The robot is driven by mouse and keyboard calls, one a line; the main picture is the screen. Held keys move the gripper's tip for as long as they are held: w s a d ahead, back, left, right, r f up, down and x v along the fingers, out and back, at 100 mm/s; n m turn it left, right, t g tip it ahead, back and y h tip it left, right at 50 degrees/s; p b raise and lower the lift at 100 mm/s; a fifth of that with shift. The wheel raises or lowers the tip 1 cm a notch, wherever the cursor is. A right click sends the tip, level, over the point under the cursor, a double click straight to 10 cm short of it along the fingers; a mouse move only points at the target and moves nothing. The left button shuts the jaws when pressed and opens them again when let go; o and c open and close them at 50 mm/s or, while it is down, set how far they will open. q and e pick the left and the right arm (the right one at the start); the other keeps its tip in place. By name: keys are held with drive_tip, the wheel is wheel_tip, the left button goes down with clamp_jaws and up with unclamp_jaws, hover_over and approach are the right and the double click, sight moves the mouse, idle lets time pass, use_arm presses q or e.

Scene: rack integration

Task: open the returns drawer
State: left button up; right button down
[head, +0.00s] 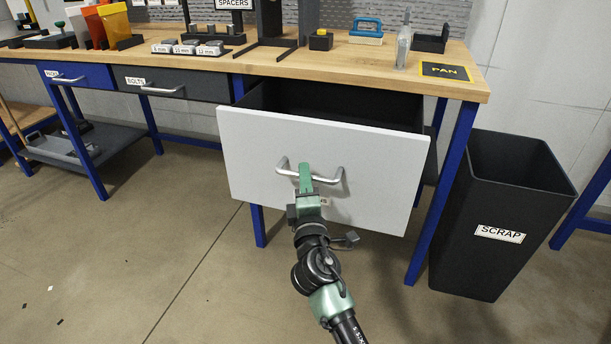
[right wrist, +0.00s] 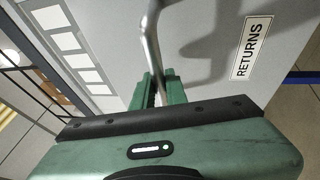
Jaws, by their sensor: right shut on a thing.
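The returns drawer (head: 255,150) has a light grey front and stands pulled out from under the bench, with its dark inside showing. Its silver bar handle (head: 330,177) is on the middle of the front. My right gripper (head: 306,172) is shut on the handle. In the right wrist view the green fingers (right wrist: 157,88) close around the handle bar (right wrist: 150,40), beside the RETURNS label (right wrist: 251,47). The gripper partly hides the label in the head view. My left gripper is not in view.
A black SCRAP bin (head: 490,255) stands right of the drawer, near the blue bench leg (head: 440,190). The wooden bench top (head: 300,68) holds several small items. A closed BOLTS drawer (head: 205,85) is at left.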

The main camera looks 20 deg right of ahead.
drive_tip(key=c, duration=1.4)
unclamp_jaws()
drive_tip(key=shift+c, duration=0.2)
drive_tip(key=shift+s, duration=0.1)
